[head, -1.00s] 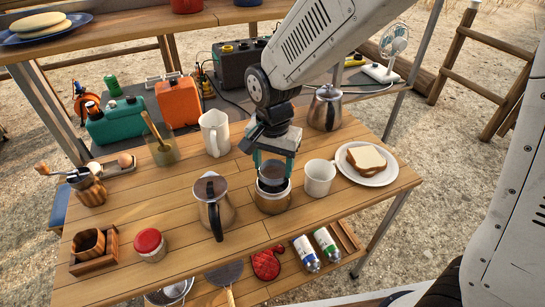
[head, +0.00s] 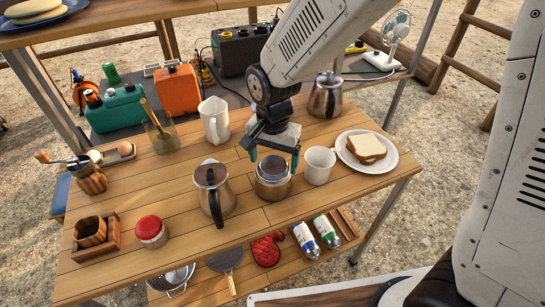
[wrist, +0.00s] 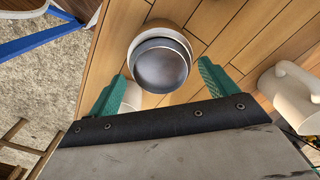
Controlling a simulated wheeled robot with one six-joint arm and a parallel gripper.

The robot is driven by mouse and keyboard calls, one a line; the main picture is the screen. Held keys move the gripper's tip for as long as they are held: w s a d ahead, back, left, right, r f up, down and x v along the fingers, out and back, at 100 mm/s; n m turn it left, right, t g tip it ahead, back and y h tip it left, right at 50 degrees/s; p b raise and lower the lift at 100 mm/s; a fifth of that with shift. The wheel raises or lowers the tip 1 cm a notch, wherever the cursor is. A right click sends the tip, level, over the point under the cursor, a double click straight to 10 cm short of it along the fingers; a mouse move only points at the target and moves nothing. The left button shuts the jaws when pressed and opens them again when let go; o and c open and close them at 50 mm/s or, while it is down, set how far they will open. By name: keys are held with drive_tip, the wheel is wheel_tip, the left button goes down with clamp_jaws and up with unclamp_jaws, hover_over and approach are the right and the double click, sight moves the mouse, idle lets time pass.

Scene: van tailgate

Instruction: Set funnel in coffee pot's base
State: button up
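The grey metal funnel (head: 272,169) sits in the mouth of the coffee pot's base (head: 273,194), a metal pot with a wooden-coloured band, on the table. In the wrist view the funnel (wrist: 160,68) shows as a dark round cup, with the base's pale rim (wrist: 160,31) partly showing behind it. Its lower part is hidden inside the base. My gripper (head: 274,160) is open above the funnel, with a teal finger on either side and apart from it. The metal pot top with a black handle (head: 212,187) stands to the left.
A white mug (head: 318,165) stands close to the base's right. Beyond it are a plate (head: 388,164) with bread and a metal kettle (head: 326,97). A white pitcher (head: 214,121) stands behind, and a red-lidded jar (head: 151,231) at front left. The table's front strip is clear.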

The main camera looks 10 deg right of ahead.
wheel_tip(320, 180, up, 8)
idle(0.7)
drive_tip(key=shift+f, duration=0.1)
idle(0.3)
drive_tip(key=s+n, duration=0.1)
drive_tip(key=s+d+n, duration=0.1)
drive_tip(key=n, duration=0.1)
drive_tip(key=shift+s+d+f+g, duration=0.2)
drive_tip(key=shift+s+d+g, duration=0.1)
drive_tip(key=shift+s+g, duration=0.1)
drive_tip(key=s+d+r+n+t, duration=0.1)
drive_tip(key=s+d+r, duration=0.4)
drive_tip(key=s+d, duration=0.3)
drive_tip(key=s+d+r+n+t, duration=0.1)
drive_tip(key=s+d+r, duration=0.4)
drive_tip(key=s+d, duration=0.3)
drive_tip(key=d, duration=0.3)
drive_tip(key=shift+s+r+n, duration=0.4)
